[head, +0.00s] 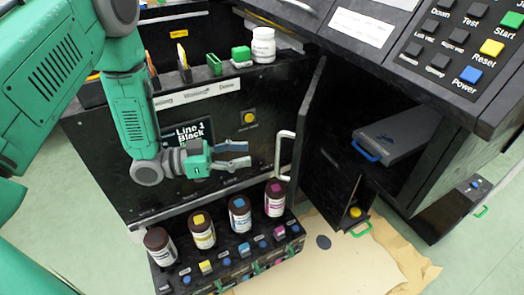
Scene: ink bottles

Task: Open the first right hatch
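A black hatch door (306,125) with a white handle (285,155) stands swung open at the right of the black machine front. Behind it an open compartment shows a dark grey box (398,132) with a blue handle. My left gripper (248,154) is in front of the machine panel, left of the white handle. Its two fingers are spread and point right, with nothing between them. The fingertips look apart from the handle. My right gripper is not in view.
Several brown ink bottles (240,212) stand in a black rack below the gripper. A white bottle (263,45) and green items are on the shelf above. A button panel (462,45) is at the upper right. Brown cardboard (330,262) lies on the floor.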

